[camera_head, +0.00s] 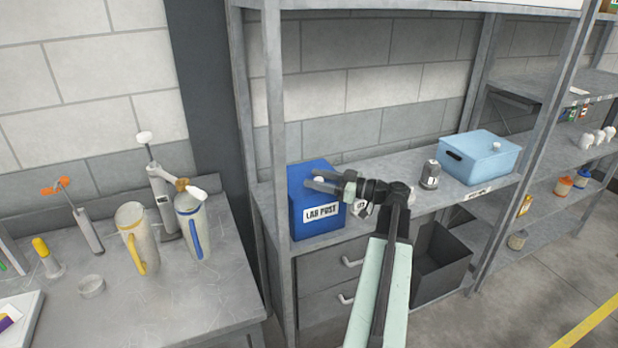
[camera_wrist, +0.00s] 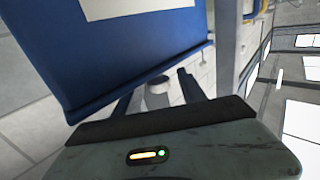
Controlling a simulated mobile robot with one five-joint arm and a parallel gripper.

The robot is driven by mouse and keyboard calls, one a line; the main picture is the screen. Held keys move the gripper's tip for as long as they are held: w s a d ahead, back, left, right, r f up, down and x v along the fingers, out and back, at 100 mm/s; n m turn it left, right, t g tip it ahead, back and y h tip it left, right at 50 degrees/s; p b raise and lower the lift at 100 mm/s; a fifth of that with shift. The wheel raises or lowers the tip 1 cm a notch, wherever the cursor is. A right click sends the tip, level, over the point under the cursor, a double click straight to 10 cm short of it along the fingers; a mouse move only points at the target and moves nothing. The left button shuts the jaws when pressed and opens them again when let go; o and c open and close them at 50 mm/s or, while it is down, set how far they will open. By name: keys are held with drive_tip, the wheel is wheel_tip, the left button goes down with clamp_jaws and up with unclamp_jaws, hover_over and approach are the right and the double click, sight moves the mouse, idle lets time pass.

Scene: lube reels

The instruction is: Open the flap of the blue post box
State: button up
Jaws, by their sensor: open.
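The blue post box (camera_head: 298,212) with a white "LAB POST" label (camera_head: 321,212) stands at the left end of the shelf. Its blue face and part of the label fill the upper left of the wrist view (camera_wrist: 110,45). Its sloping top looks closed, though my fingers partly cover it. My gripper (camera_head: 311,181) reaches in from the right at the box's top and is open. A small pale knob (camera_head: 319,180) shows between the fingers, and a pale round-ended knob (camera_wrist: 158,85) sits between them in the wrist view. I cannot tell whether the fingers touch it.
A grey metal post (camera_head: 275,120) rises just left of the box. To the right on the shelf are a grey canister (camera_head: 430,175) and a light blue lidded bin (camera_head: 480,157). Drawers (camera_head: 330,290) lie below. A bench with jugs (camera_head: 135,240) stands at left.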

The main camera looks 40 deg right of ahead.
drive_tip(key=shift+x, duration=1.3)
clamp_jaws()
idle(0.4)
